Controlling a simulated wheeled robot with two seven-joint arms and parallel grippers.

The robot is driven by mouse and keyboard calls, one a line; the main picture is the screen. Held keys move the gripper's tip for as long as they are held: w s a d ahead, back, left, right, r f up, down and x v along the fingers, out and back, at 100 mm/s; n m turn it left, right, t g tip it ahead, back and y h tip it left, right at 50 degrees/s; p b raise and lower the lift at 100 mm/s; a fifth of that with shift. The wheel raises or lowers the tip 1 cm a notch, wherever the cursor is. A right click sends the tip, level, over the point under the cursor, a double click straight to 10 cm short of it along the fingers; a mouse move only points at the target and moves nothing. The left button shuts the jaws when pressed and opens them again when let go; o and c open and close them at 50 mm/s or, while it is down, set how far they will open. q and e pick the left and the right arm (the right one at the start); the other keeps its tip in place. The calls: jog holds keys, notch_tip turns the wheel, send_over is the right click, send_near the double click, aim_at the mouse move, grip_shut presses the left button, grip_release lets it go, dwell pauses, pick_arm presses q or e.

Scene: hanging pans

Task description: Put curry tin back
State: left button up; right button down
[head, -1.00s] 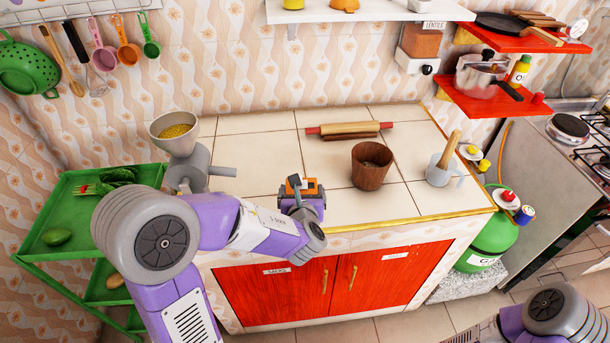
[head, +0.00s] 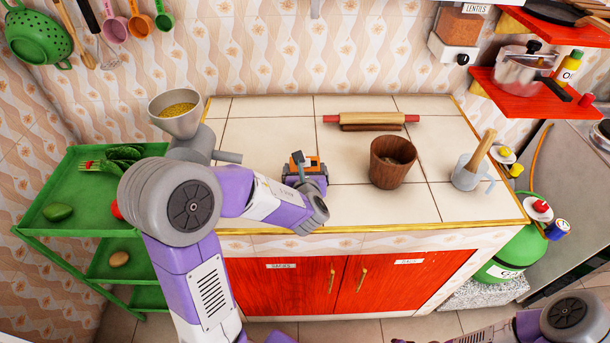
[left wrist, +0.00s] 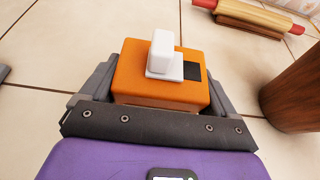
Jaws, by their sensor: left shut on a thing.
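My left gripper (head: 300,170) is shut on an orange, box-like tin (left wrist: 160,75), which I take to be the curry tin; no label is readable. The tin has a white knob-like piece on the face seen in the left wrist view and a small dark patch beside it. In the head view the tin (head: 304,163) shows only in part, over the tiled counter (head: 375,205) near its front middle. I cannot tell whether it touches the counter. My right gripper is out of view; only part of that arm shows at the bottom right.
A wooden mortar-like cup (head: 392,172) stands right of my left gripper, with a rolling pin (head: 370,119) behind. A grinder (head: 188,140) with a filled bowl stands left. Red shelves (head: 525,102) hang upper right. A green rack (head: 75,225) stands left.

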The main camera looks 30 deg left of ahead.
pick_arm(q)
jog(key=shift+f, duration=0.15)
jog(key=shift+f, duration=0.15)
jog(key=o, duration=0.8)
jog(key=shift+o, duration=0.2)
jog(key=shift+s+d+r, duration=0.15)
jog(key=shift+r, duration=0.2)
jog(key=p+v, duration=0.1)
jog(key=v, duration=0.4)
jog(key=shift+s+d+r+p, duration=0.15)
jog(key=shift+s+p, duration=0.1)
jog(key=shift+p, duration=0.05)
jog(key=b+v, duration=0.4)
jog(key=shift+s+d, duration=0.15)
jog(key=shift+b+v, duration=0.4)
jog(key=shift+v, duration=0.4)
